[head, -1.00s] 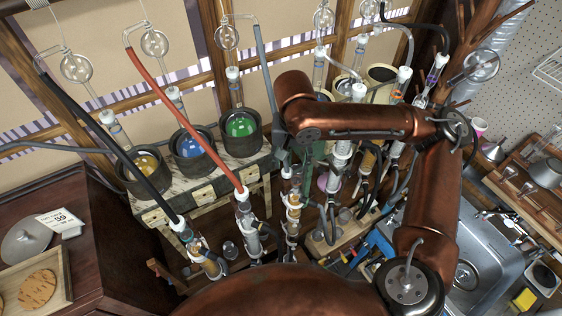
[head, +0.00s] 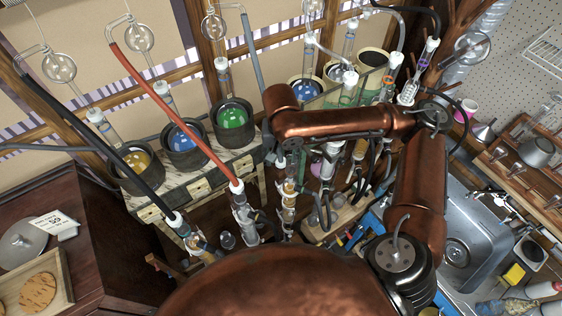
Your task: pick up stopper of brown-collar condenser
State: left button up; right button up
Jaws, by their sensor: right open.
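My right gripper (head: 281,157) hangs down from the copper forearm, small and dark, over the middle of the rack of condensers. It is open. Just below it stands an upright condenser with amber-brown parts (head: 288,195); its top lies close under the gripper, and I cannot tell whether they touch. Another condenser with a brownish part (head: 359,150) stands further right, partly behind my forearm. I cannot tell which has the brown collar, and no stopper shows clearly. My left gripper is not in view.
Flasks with yellow (head: 141,161), blue (head: 182,138) and green (head: 231,117) liquid sit in dark heaters on the left. A red hose (head: 165,105) and a black hose (head: 75,125) slant across. A metal sink (head: 470,240) is at the right.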

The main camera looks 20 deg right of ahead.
aim_at(281, 161)
jog(key=shift+c, duration=0.2)
jog(key=c, duration=0.9)
notch_tip(281, 161, up, 10)
jog(key=shift+f+b, duration=0.1)
jog(key=shift+b, duration=0.45)
